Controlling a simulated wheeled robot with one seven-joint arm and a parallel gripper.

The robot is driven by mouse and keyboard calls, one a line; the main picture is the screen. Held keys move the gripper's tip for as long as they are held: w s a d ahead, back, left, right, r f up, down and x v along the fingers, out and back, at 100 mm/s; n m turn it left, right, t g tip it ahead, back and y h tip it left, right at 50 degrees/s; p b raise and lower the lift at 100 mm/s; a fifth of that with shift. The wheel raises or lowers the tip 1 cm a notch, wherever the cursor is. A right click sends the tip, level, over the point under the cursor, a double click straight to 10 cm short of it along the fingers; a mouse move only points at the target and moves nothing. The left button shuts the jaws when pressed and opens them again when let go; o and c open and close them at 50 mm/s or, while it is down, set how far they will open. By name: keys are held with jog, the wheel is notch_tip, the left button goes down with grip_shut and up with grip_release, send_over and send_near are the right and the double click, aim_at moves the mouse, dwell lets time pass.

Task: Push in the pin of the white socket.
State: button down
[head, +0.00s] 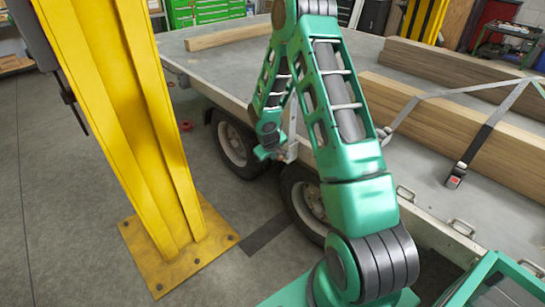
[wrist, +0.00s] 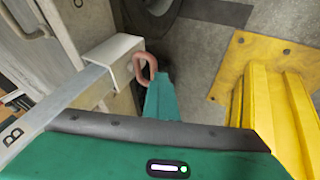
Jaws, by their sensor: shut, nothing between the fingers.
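The white socket (wrist: 116,54) is in the wrist view, on the side of the trailer, with a grey metal post marked B (wrist: 62,98) running into it. Its pin (wrist: 145,68) shows as a copper-coloured loop standing out from the socket's right side. My gripper (wrist: 160,80) is shut and empty, its green fingers right beside the loop's right edge. I cannot tell whether they touch it. In the head view my gripper is low beside the trailer's edge, next to a pale upright post (head: 292,132). The pin cannot be made out there.
The trailer deck (head: 226,70) carries timber beams (head: 440,117) and a strap with a buckle (head: 455,177). Trailer wheels (head: 232,143) sit below the edge. A yellow column (head: 130,120) with a bolted base plate stands on the left, with open floor beyond it.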

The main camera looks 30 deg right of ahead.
jog(key=s+a+r, duration=0.5)
jog(key=a+r, duration=0.2)
jog(key=r, duration=0.2)
jog(key=shift+a, duration=0.2)
dwell(0.5)
jog(key=s+d+r+m+g, duration=0.1)
jog(key=s+d+r+m, duration=0.1)
jog(key=s+r, duration=0.5)
jog(key=s+d+r+m+g, duration=0.25)
jog(key=s+r, duration=0.35)
jog(key=s, duration=0.3)
jog(key=s+a+r+m+y, duration=0.1)
jog(key=s+a+r, duration=0.1)
jog(key=s, duration=0.5)
jog(key=s+a+r+m+g+y, duration=0.1)
jog(key=s+r+y, duration=0.1)
jog(key=s, duration=0.5)
jog(key=s+a+r+m+y, duration=0.1)
jog(key=s+a+r, duration=0.1)
jog(key=s, duration=0.6)
jog(key=shift+a+r, duration=0.3)
jog(key=shift+r, duration=0.15)
